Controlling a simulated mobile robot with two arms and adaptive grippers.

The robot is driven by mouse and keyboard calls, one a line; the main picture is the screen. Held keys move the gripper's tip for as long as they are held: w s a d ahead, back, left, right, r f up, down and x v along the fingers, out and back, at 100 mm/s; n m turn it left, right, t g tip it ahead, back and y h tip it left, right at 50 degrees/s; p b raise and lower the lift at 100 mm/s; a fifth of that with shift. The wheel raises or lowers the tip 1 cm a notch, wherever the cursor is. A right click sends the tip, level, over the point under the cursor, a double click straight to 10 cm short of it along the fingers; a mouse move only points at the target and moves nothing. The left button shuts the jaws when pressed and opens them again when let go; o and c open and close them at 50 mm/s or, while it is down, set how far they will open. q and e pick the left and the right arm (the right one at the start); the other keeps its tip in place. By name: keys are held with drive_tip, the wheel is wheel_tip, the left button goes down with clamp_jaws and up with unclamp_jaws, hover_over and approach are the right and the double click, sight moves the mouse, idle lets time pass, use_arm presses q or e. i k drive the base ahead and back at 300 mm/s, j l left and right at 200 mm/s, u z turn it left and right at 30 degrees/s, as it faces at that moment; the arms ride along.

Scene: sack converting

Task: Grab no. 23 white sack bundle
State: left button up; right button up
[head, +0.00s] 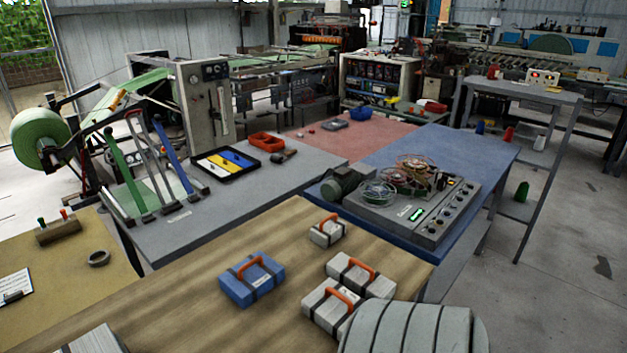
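Several strapped sack bundles with orange handles sit on the wooden table (180,285) in the head view. A small white bundle (327,233) is at the back. A larger white bundle (375,284) is in front of it to the right, and another white bundle (318,311) sits close beside that one, nearer to me. A blue bundle (240,289) is to their left. Part of a pale strapped item (95,343) shows at the bottom left edge. I cannot read a number 23 on any bundle. Neither of my grippers is in view.
A grey banded rounded shape (410,335) fills the bottom right, close to the white bundles. Behind stand a blue table (440,150) with a control box (420,213) and a grey table (210,225) with levers. The wooden table's left middle is clear.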

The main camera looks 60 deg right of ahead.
sight(330, 229)
drive_tip(key=i+z, duration=0.1)
drive_tip(key=z, duration=1.2)
